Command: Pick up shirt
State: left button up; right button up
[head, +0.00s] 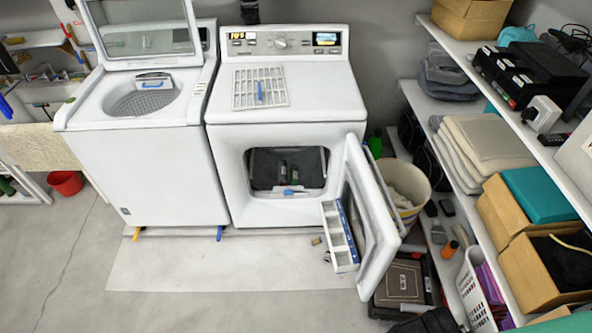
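I cannot tell for sure which thing is the shirt. A dark grey folded cloth pile (450,80) lies on the right shelving, towards the back. A beige folded cloth stack (490,140) lies nearer on the same shelving. Some pale cloth (403,182) sits in a bucket behind the open dryer door. Neither of my grippers is clearly in view.
The dryer (285,130) has its door (362,225) swung open into the floor space. A top-loading washer (140,150) stands left with its lid raised. Boxes (500,215) crowd the right shelves. A dark case (402,283) lies below.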

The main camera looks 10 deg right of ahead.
aim_at(282, 165)
jog(key=i+j+z, duration=0.15)
jog(key=z, duration=0.25)
jog(key=i+j+z, duration=0.15)
jog(key=z, duration=0.2)
jog(key=i+j+z, duration=0.1)
jog(key=j+z, duration=0.3)
jog(key=i+j+z, duration=0.1)
jog(key=z, duration=0.3)
